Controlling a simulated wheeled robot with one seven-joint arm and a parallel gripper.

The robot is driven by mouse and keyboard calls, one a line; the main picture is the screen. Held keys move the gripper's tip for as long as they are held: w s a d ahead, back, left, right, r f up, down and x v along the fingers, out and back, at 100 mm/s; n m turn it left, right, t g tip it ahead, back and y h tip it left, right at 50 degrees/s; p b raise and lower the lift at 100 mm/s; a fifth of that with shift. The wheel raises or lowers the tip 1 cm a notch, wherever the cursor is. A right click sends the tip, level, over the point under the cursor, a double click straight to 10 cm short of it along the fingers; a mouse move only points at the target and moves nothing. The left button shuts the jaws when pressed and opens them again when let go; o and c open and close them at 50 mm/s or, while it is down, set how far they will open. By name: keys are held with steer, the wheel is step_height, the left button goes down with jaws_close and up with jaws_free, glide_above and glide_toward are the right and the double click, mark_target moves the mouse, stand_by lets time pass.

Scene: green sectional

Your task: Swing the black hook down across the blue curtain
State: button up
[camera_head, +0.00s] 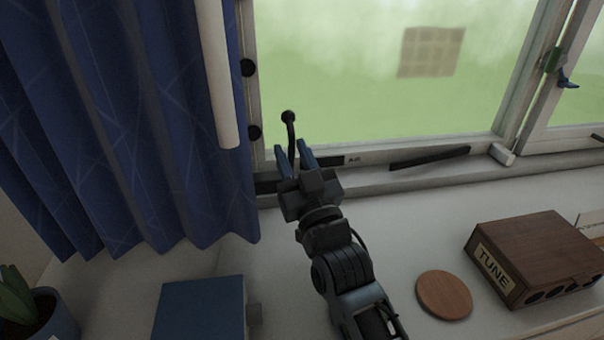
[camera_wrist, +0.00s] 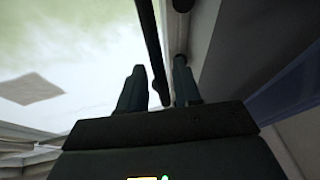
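The black hook (camera_head: 290,126) is a thin dark rod with a round knob at its top, standing upright in front of the lower left corner of the window. The blue curtain (camera_head: 125,130) hangs in folds to the left of it, apart from it. A bluish patch of the curtain (camera_wrist: 285,98) also shows at the right of the wrist view. My gripper (camera_head: 291,150) is open, its two fingers on either side of the hook's lower part. In the wrist view the dark rod of the hook (camera_wrist: 152,42) runs down between the spread fingers, with gaps visible.
A pale pole (camera_head: 215,75) hangs before the curtain. The window frame (camera_head: 430,158) and sill lie behind my gripper. A blue box (camera_head: 200,308), a round wooden disc (camera_head: 444,295), a brown TUNE box (camera_head: 540,250) and a potted plant (camera_head: 35,310) stand on the ledge.

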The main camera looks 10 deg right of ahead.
steer(key=v, duration=0.3)
steer(key=shift+s+a+p, duration=0.1)
steer(key=shift+s+p, duration=0.15)
steer(key=shift+p, duration=0.05)
steer(key=v, duration=0.2)
steer(key=p+v, duration=0.1)
steer(key=shift+s+d+f+p, duration=0.2)
steer(key=shift+s+d+p, duration=0.1)
